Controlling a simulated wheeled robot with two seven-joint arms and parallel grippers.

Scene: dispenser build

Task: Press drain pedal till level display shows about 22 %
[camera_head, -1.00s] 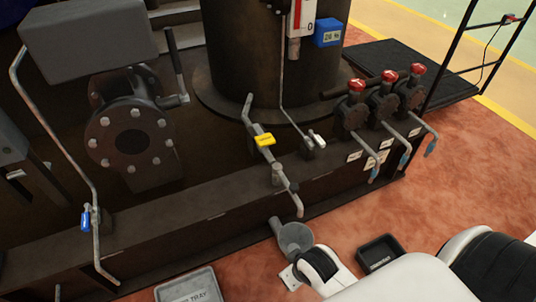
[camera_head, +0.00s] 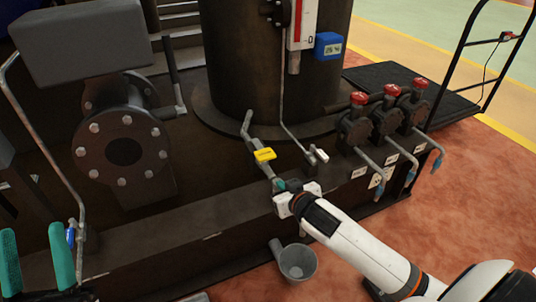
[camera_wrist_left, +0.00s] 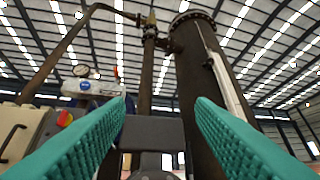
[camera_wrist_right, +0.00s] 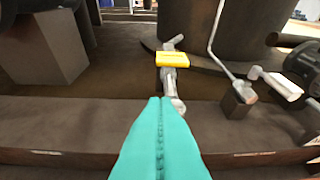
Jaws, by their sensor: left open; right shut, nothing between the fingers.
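The level display is a blue box (camera_head: 328,45) on the dark tank; its digits are too small to read surely. A yellow handle (camera_head: 264,155) sits on the drain pipe, also in the right wrist view (camera_wrist_right: 172,59). My right gripper (camera_head: 279,184) is shut and empty at the pipe below the yellow handle; contact is unclear. My left gripper (camera_head: 36,255) is open and empty at far left.
Several red-capped valves (camera_head: 390,90) with bent outlets line the ledge at right. A flanged pump (camera_head: 123,151) stands at left.

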